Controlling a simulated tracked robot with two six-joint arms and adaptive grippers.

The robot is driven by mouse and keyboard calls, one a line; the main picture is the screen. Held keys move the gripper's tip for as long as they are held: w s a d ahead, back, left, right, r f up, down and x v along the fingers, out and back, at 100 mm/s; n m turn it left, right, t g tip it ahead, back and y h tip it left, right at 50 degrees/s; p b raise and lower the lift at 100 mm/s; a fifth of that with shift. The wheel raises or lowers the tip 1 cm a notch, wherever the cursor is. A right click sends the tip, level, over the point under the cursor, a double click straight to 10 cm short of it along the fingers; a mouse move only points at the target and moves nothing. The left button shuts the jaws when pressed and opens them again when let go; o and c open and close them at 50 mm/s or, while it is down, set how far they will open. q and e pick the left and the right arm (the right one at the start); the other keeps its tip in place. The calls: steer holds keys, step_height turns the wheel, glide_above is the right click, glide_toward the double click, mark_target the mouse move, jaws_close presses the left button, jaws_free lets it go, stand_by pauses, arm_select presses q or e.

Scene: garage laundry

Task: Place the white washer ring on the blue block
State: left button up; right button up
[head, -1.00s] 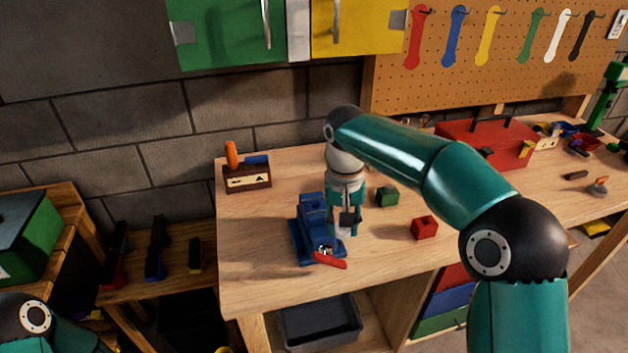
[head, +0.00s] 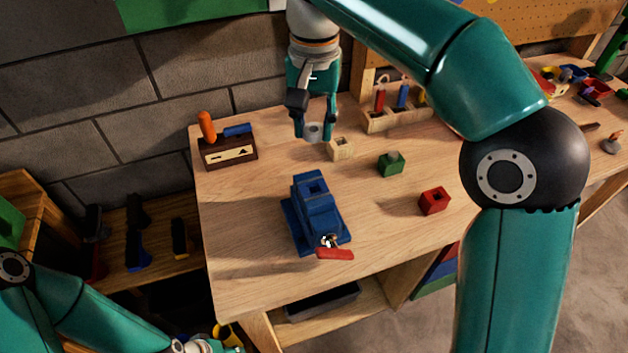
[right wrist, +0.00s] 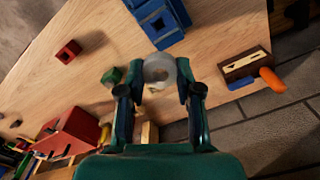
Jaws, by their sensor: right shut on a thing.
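The white washer ring (head: 313,131) is between the fingertips of my right gripper (head: 314,130), which is shut on it. In the right wrist view the ring (right wrist: 158,70) shows its round hole between the two fingers. The ring is raised above the back of the bench. A blue block shape with a square hole (head: 312,187) is at the top of a blue vise-like body (head: 322,226); I cannot tell whether they are separate. The ring is apart from it, behind it in the head view.
A wooden block with a hole (head: 341,148), a green block (head: 390,163) and a red block (head: 434,201) stand to the right. A brown box with an orange-handled tool (head: 228,150) is at the back left. A red handle (head: 335,254) sticks out at the vise's front. The front bench is bare.

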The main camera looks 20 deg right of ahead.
mark_target(314, 179)
step_height(314, 179, down, 14)
steer(key=shift+r+b, duration=0.15)
steer(key=shift+b, duration=0.25)
steer(key=o, duration=0.8)
step_height(314, 179, up, 12)
steer(key=shift+r+p, duration=0.1)
steer(key=shift+p, duration=0.4)
